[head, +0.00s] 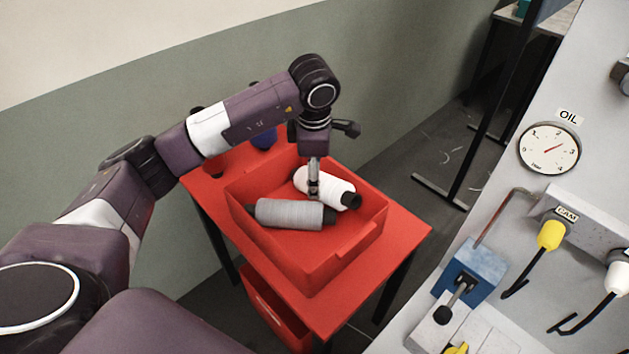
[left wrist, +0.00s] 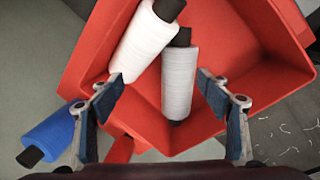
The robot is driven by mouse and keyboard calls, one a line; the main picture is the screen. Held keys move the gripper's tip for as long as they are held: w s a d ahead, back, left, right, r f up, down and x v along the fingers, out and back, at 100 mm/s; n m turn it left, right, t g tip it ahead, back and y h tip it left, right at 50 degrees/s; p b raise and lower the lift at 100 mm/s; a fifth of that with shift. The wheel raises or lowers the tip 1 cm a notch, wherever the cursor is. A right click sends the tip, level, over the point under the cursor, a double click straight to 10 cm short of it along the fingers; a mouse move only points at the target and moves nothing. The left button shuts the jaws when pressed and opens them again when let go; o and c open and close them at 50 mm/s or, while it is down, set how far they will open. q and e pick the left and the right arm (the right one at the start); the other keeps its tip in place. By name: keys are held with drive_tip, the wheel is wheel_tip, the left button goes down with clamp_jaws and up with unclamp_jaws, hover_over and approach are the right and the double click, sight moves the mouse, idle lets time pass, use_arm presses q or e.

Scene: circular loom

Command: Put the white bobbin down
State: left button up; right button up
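The white bobbin (head: 328,188) lies on its side in the red tray (head: 335,268), close to the grey bobbin (head: 290,213). My left gripper (head: 313,190) is low over the tray at the white bobbin in the head view. In the left wrist view its fingers (left wrist: 160,78) are spread wide, with nothing clamped. The white bobbin (left wrist: 143,45) is by the left fingertip there, and the grey bobbin (left wrist: 180,80) shows between the fingers. I cannot tell whether a finger touches the white bobbin. My right gripper is not in view.
The tray stands on a red table (head: 405,240) with dark legs. A blue bobbin (head: 264,139) and a red bobbin (head: 216,162) stand behind the tray, partly hidden by my arm. A machine panel with an oil gauge (head: 549,147) is at the right.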

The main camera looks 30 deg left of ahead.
use_arm(q)
wheel_tip(320, 180, up, 8)
drive_tip(key=s, duration=0.1)
drive_tip(key=shift+s+d+b, duration=0.2)
drive_tip(key=shift+d+b, duration=0.15)
drive_tip(key=shift+b, duration=0.05)
